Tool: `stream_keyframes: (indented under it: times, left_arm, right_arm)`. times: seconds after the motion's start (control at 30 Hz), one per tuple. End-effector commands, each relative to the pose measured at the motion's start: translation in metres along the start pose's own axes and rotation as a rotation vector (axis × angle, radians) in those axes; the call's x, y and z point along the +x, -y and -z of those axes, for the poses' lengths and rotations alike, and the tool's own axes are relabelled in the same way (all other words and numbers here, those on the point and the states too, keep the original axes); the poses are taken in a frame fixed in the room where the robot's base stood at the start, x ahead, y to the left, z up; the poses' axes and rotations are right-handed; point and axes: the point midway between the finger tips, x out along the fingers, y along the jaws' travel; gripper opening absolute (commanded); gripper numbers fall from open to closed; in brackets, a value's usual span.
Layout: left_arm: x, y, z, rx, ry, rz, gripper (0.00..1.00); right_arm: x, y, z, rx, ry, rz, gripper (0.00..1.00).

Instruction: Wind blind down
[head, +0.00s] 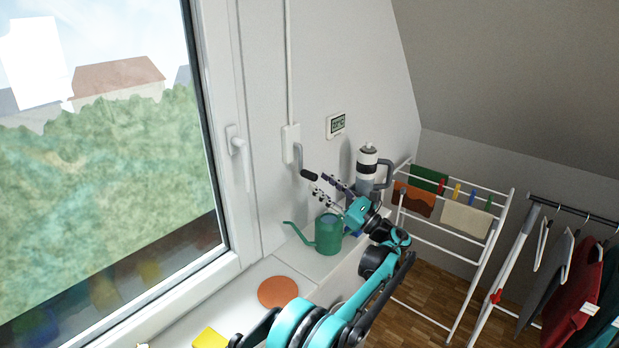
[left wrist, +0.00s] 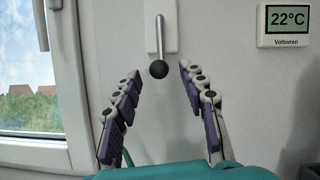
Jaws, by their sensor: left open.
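The blind's crank is a grey arm with a black knob (head: 309,175), on a white winder box (head: 291,143) on the wall right of the window. In the left wrist view the crank arm hangs down and its black knob (left wrist: 158,69) is at the lower end. My left gripper (head: 328,188) is open and empty, close to the knob. In the left wrist view the fingers of my left gripper (left wrist: 156,72) stand to either side of the knob, apart from it. The blind itself is not in view. My right gripper is not in view.
A thermometer display (head: 336,124) hangs on the wall. A white and black canister (head: 367,166) stands behind my gripper. A drying rack (head: 483,262) is to the right.

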Motion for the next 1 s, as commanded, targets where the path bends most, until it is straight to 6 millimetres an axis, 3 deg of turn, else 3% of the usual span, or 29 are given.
stream_keyframes:
  times: [0.1,0.3,0.6,0.63,0.8,1.0]
  left_arm:
    - [0.021,-0.001,0.002,0.0,0.0,-0.003,0.42]
    - [0.042,-0.001,0.001,-0.001,-0.001,-0.002,0.42]
    - [0.047,-0.001,0.001,-0.001,-0.002,-0.001,0.42]
    - [0.047,-0.001,0.001,-0.001,-0.002,-0.001,0.39]
    - [0.046,-0.001,0.001,-0.002,-0.002,-0.001,0.0]
    - [0.046,-0.001,0.001,0.001,-0.002,0.0,0.0]
  right_arm:
    - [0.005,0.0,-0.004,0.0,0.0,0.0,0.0]
    - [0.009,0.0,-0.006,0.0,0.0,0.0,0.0]
    - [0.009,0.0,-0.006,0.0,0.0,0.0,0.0]
    - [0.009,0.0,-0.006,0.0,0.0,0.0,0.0]
    - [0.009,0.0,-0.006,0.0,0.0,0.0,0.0]
    - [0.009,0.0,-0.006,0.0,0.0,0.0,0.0]
